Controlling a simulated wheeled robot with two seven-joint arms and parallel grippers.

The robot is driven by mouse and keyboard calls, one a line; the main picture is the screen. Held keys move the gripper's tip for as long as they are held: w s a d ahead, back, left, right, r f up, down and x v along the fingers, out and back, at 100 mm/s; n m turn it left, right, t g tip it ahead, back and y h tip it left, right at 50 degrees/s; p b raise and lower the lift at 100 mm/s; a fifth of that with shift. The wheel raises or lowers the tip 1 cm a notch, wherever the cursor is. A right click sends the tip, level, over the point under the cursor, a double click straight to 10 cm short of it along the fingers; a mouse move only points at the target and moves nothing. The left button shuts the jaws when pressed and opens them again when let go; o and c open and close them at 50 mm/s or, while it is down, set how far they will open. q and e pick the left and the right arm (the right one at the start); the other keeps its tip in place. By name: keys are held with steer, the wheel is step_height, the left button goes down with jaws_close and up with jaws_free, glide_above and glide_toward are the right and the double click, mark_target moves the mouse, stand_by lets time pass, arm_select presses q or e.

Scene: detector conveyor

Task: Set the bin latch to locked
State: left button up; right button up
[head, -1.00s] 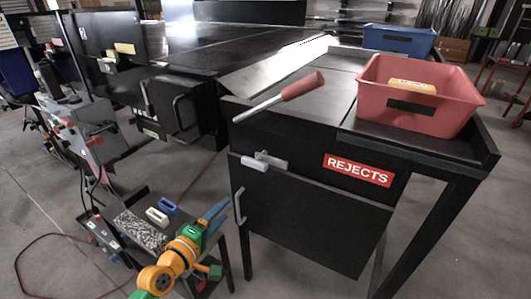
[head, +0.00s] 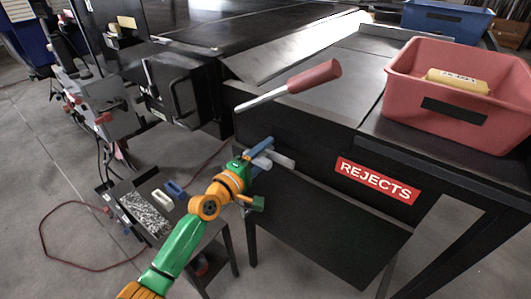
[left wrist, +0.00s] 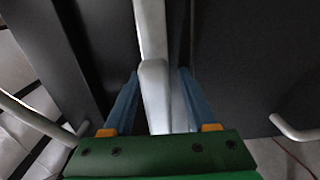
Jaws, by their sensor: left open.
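My left gripper (head: 262,149), with blue fingers, is at the latch. In the left wrist view the latch (left wrist: 155,95) runs between the two open fingers (left wrist: 158,73), with a small gap visible on each side. The black bin door (head: 330,225) hangs below. My right gripper is not in view.
A bar with a red grip (head: 315,76) projects above the latch. A red bin (head: 450,125) holding a yellow item stands on the table at right. A small side table (head: 150,205) stands lower left. Grey handles (left wrist: 35,118) show beside the fingers in the wrist view.

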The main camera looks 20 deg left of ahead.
arm_select(q)
steer(key=shift+s+a+r, duration=0.1)
steer(key=shift+s, duration=0.1)
steer(key=shift+c, duration=0.2)
jaws_close()
steer(key=shift+r, duration=0.1)
stand_by(0.9)
